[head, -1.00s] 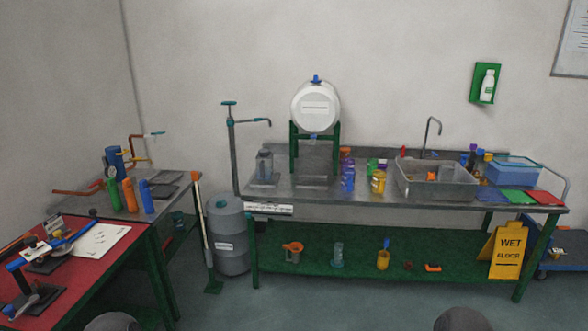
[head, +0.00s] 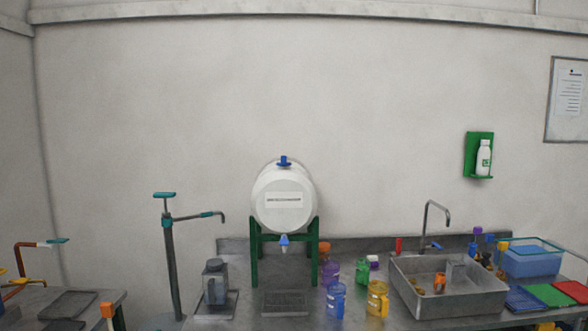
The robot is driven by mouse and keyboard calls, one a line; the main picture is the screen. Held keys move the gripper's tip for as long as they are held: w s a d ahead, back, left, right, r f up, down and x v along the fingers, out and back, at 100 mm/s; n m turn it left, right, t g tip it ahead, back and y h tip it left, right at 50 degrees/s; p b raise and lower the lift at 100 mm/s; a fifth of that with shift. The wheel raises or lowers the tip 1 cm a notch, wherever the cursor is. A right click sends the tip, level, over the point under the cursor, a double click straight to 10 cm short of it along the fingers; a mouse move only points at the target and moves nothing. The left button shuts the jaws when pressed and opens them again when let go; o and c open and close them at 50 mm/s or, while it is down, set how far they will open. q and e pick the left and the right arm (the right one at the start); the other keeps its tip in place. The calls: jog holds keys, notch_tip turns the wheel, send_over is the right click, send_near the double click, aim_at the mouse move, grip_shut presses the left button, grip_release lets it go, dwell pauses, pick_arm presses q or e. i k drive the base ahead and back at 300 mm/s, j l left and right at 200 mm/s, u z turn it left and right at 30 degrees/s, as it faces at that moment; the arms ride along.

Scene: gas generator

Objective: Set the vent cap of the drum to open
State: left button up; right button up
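The white drum (head: 282,212) lies on its side on a green stand (head: 254,262) at the back of the steel bench in the head view. Its blue vent cap (head: 284,161) sits on top of the drum. I cannot tell from here whether the cap is open or shut. A blue tap (head: 284,240) is at the drum's lower front, above a dark drip tray (head: 286,302). Neither of my grippers shows in the head view.
A hand pump (head: 170,255) with a teal handle stands left of the drum. A grey jug (head: 215,281) and several coloured bottles, such as a blue one (head: 336,300), stand on the bench. A sink (head: 450,292) is at right. The wall above the drum is clear.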

aim_at(284, 163)
jog(key=i+u, duration=0.3)
jog(key=i, duration=0.15)
jog(key=i+l+u, duration=0.1)
jog(key=i+u, duration=0.15)
jog(key=i, duration=0.15)
